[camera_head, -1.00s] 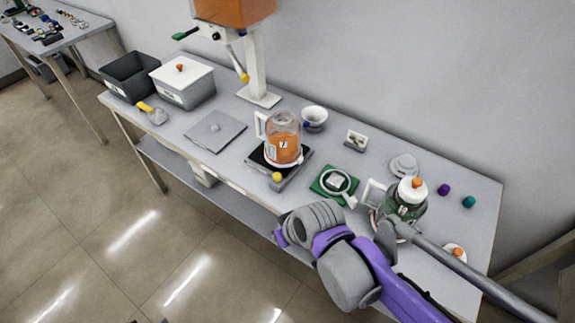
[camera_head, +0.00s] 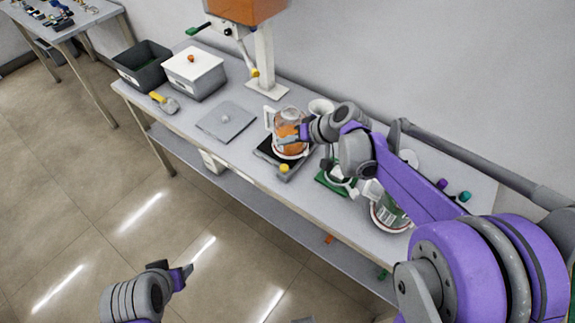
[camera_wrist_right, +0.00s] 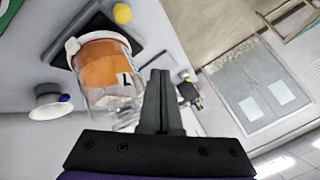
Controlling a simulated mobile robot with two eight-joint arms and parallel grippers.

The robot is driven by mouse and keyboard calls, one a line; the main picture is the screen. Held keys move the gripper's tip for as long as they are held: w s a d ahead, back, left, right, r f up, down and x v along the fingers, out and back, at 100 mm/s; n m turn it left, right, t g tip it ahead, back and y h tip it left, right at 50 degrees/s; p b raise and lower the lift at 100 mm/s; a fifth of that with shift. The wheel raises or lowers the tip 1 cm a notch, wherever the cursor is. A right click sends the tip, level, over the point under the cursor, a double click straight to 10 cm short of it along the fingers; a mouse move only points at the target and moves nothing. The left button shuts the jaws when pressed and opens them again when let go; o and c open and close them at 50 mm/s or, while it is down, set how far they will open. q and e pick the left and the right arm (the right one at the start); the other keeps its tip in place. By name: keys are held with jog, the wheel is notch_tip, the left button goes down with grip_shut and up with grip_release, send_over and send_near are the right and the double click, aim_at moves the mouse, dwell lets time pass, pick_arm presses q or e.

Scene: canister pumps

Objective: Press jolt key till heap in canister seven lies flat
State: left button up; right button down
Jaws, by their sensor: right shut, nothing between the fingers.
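Canister seven (camera_head: 287,119), a clear jug with a white handle and orange fill, stands upright on a black plate (camera_head: 266,152). The yellow jolt key (camera_head: 284,168) is at the plate's front. In the right wrist view canister seven (camera_wrist_right: 104,66) and the yellow key (camera_wrist_right: 122,13) also show; the fill's top shape is not clear. My right gripper (camera_head: 282,140) is shut and empty, in front of the canister in the head view; I cannot tell whether it touches. Its fingers also show in the wrist view (camera_wrist_right: 158,76). My left gripper (camera_head: 185,276) is low, off the table; its jaws are unclear.
A grey flat plate (camera_head: 226,121), a yellow-handled scoop (camera_head: 163,101), a white-lidded bin (camera_head: 194,72) and a dark bin (camera_head: 142,66) lie left. A hopper stand (camera_head: 265,65) rises behind.

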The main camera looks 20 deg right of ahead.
jog(key=shift+f, duration=0.15)
jog(key=b, duration=0.5)
send_over(281, 167)
jog(key=s+d, duration=0.1)
jog(key=d, duration=0.1)
jog(key=f, duration=0.7)
jog(key=shift+s+a+f, duration=0.2)
jog(key=shift+f, duration=0.05)
jog(key=shift+w+f+b, duration=0.1)
jog(key=shift+f+b, duration=0.35)
jog(key=shift+f, duration=0.1)
jog(key=shift+f, duration=0.1)
dwell(0.6)
jog(key=shift+f+b, duration=0.3)
jog(key=shift+f+b, duration=0.45)
jog(key=shift+f, duration=0.25)
dwell(0.7)
jog(key=shift+r, duration=0.1)
jog(key=shift+r+p, duration=0.85)
jog(key=shift+r, duration=0.2)
